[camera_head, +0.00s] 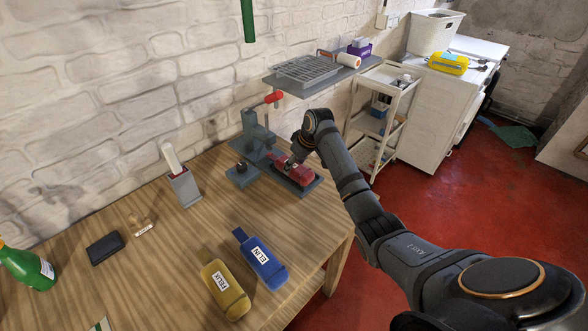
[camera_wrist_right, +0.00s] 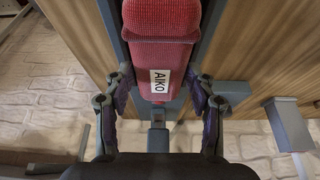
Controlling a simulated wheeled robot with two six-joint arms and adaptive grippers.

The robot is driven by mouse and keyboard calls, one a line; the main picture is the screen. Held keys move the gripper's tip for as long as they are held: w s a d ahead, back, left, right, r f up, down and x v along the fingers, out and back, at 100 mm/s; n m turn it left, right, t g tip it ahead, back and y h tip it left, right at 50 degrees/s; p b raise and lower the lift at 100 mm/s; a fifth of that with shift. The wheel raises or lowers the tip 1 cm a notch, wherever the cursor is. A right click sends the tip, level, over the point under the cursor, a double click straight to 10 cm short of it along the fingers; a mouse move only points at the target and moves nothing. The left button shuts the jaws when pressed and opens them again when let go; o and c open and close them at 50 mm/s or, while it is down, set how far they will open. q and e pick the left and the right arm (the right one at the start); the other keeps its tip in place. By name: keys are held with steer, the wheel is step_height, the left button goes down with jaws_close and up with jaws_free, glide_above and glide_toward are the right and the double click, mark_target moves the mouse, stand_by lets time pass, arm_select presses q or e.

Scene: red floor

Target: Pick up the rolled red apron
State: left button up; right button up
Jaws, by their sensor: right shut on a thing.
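The rolled red apron (camera_head: 298,173) lies in a grey tray at the far right end of the wooden table in the head view. In the right wrist view the red apron (camera_wrist_right: 160,32) fills the upper middle, with a white label reading AIKO. My right gripper (camera_head: 290,160) reaches down over it, partly hidden by its own arm. In the right wrist view its fingers (camera_wrist_right: 160,95) stand on both sides of the apron's labelled end, shut on it. The apron still appears to rest in the tray. My left gripper is not seen.
A grey press-like stand (camera_head: 255,135) with a red knob stands just left of the apron. A blue roll (camera_head: 262,262) and a yellow roll (camera_head: 226,290) lie at the table's front. A grey holder (camera_head: 185,188), dark wallet-like block (camera_head: 105,248) and green bottle (camera_head: 28,268) stand farther left.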

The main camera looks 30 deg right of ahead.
steer(key=shift+r, duration=0.15)
steer(key=shift+r, duration=0.3)
steer(key=shift+s+d+r+b, duration=0.15)
steer(key=shift+s+r+b, duration=0.05)
steer(key=shift+b, duration=0.15)
steer(key=s+d, duration=0.1)
steer(key=s, duration=0.3)
steer(key=s+d+b, duration=0.1)
steer(key=s+d, duration=0.1)
steer(key=s, duration=0.3)
steer(key=s+d+b, duration=0.1)
steer(key=s+d, duration=0.1)
steer(key=s, duration=0.3)
steer(key=shift+s, duration=0.25)
steer(key=shift+s+d+r, duration=0.1)
steer(key=shift+s+d, duration=0.25)
steer(key=shift+s, duration=0.7)
